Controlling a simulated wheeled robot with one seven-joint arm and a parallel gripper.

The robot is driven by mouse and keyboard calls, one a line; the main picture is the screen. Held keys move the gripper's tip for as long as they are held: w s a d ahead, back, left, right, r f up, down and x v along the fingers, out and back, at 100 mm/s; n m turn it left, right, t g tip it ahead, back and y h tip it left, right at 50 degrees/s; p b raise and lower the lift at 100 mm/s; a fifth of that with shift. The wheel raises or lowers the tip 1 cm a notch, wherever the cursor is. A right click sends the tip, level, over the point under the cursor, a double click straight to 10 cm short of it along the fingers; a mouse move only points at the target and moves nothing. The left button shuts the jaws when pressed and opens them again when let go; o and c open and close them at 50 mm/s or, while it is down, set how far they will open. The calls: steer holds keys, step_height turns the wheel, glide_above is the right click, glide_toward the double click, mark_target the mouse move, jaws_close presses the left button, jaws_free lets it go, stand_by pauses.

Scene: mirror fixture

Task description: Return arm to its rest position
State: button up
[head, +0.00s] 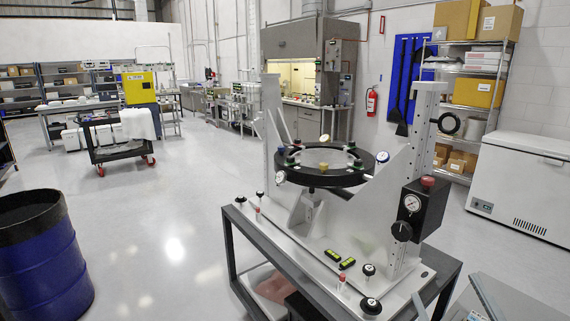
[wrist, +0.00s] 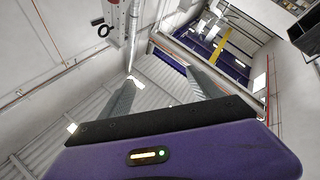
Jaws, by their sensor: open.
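My gripper (wrist: 160,76) shows in the wrist view with its two grey fingers spread apart and nothing between them. It faces the ceiling and upper walls of the room. My gripper does not show in the head view. The mirror fixture (head: 313,206) stands on a dark-framed cart in the head view. Its black ring mount (head: 325,178) sits level between white uprights. A perforated white upright with a small black ring (wrist: 105,30) shows at the top of the wrist view, apart from the fingers.
A blue drum (head: 45,265) stands at the left front. A white chest freezer (head: 520,185) and a loaded shelf (head: 470,95) are at the right. A black cart (head: 115,150) stands farther back. The floor between drum and fixture is clear.

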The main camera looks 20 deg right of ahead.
steer(key=s+a+f+m+g, duration=0.1)
steer(key=s+a+f+g, duration=0.2)
steer(key=s+a+f, duration=0.2)
steer(key=s+a+f+m+g+y, duration=0.1)
steer(key=s+a+f+m+g, duration=0.1)
steer(key=s+f, duration=0.5)
steer(key=s+a+f+m+g+y, duration=0.1)
steer(key=s+a+f+m+g, duration=0.1)
steer(key=s+a+f, duration=0.4)
steer(key=s+a+g+b, duration=0.1)
steer(key=s, duration=0.4)
steer(key=shift+s+a+f+g, duration=0.2)
steer(key=shift+s+a+g, duration=0.1)
steer(key=shift+s+g, duration=0.1)
